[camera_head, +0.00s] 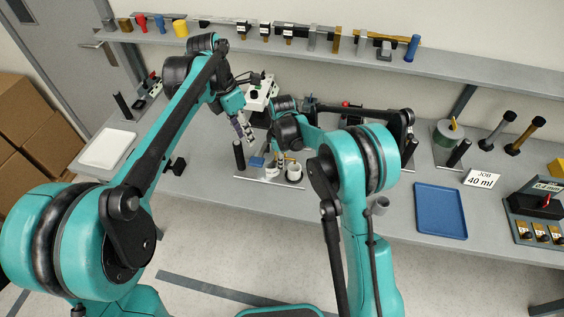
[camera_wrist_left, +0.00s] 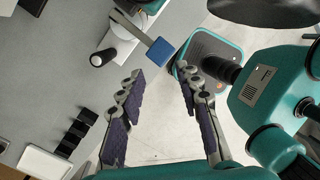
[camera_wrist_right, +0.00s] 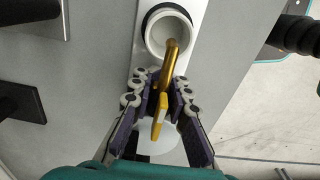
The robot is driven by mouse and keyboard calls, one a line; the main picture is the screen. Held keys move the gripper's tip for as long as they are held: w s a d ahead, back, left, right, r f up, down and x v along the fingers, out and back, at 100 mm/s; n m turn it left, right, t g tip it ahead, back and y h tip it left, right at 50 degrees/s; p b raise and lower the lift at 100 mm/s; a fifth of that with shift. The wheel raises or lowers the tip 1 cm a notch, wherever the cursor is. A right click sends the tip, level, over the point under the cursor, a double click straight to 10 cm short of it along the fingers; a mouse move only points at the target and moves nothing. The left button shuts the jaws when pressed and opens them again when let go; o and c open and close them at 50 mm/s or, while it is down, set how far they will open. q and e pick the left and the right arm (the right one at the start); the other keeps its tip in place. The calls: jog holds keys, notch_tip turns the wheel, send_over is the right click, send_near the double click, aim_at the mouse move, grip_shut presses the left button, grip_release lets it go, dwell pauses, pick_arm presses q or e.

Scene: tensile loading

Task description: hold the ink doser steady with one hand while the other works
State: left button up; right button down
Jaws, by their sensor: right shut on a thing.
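The ink doser is not clearly identifiable; I take it to be the station with a flat grey lever ending in a blue grip (camera_wrist_left: 160,51). The blue grip also shows in the head view (camera_head: 257,162). My left gripper (camera_wrist_left: 160,76) is open, and the grip shows beyond its fingertips, apart from them. My right gripper (camera_wrist_right: 164,86) is shut on the yellow flat end (camera_wrist_right: 160,108) of a curved gold rod (camera_wrist_right: 169,62). The rod's far end reaches into a white cup (camera_wrist_right: 154,35) with a dark ring. In the head view my right forearm partly hides this spot.
A black post (camera_head: 239,155) stands left of the station. A blue tray (camera_head: 440,211), a "40 ml" job card (camera_head: 482,179) and a green container (camera_head: 446,136) are to the right. A white tray (camera_head: 106,149) lies at far left. Small tools line the back shelf.

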aim_at(256, 161)
pick_arm(q)
jog(key=c, duration=0.6)
jog(key=shift+m, duration=0.4)
grip_shut()
jog(key=m, duration=0.9)
jog(key=s+d+m+t+y, duration=0.1)
jog(key=m, duration=0.8)
jog(key=s+d+f+m+y, duration=0.1)
jog(key=m, duration=0.8)
jog(key=shift+d+t, duration=0.1)
jog(key=shift+t, duration=0.2)
jog(key=shift+f, duration=0.15)
jog(key=f, duration=0.6)
jog(key=shift+w+d+f, duration=0.1)
jog(key=shift+w+f, duration=0.15)
jog(key=shift+w, duration=0.15)
jog(key=shift+f, duration=0.15)
